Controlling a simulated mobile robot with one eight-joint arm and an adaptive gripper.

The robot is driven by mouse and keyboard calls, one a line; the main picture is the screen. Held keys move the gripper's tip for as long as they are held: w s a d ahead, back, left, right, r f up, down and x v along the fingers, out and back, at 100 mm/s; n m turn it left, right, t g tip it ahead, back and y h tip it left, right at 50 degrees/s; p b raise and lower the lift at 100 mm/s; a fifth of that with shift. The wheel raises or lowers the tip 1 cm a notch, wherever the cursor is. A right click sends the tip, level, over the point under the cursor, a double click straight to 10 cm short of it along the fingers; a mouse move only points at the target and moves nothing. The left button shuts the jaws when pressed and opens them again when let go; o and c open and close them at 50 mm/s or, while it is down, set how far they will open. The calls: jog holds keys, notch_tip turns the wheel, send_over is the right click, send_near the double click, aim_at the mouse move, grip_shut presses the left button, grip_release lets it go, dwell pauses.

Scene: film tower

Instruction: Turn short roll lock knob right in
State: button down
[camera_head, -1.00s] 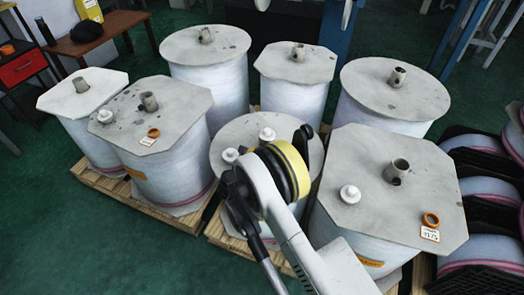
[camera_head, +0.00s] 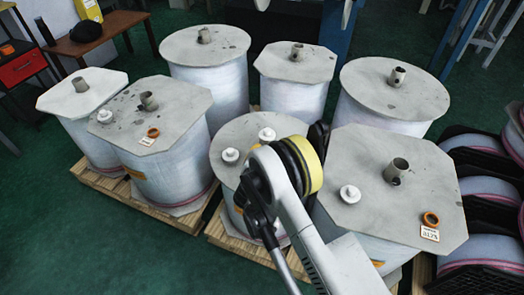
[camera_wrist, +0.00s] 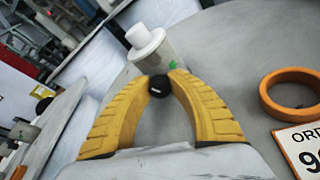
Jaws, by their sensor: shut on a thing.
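In the wrist view, my gripper's two yellow fingers (camera_wrist: 158,90) close around a small black knob (camera_wrist: 158,86) with a white mark. The knob sits at the near side of a grey tube (camera_wrist: 167,54) that stands up from a roll's pale grey top plate (camera_wrist: 230,65). A white cap (camera_wrist: 143,38) shows at the tube, just beyond the knob. In the head view, the short roll (camera_head: 226,135) stands in the middle front. My arm covers its right part, and the fingers and knob are hidden there.
Taller rolls stand close around, with a large one on the right (camera_head: 365,150) and one on the left (camera_head: 185,95). An orange ring (camera_wrist: 290,92) and a white label (camera_wrist: 308,148) lie on the top plate to the right of my fingers. Green floor is free at the front left.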

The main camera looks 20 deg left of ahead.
dwell(0.4)
jog(key=c, duration=1.5)
grip_release()
jog(key=shift+o, duration=0.2)
notch_tip(320, 180, up, 10)
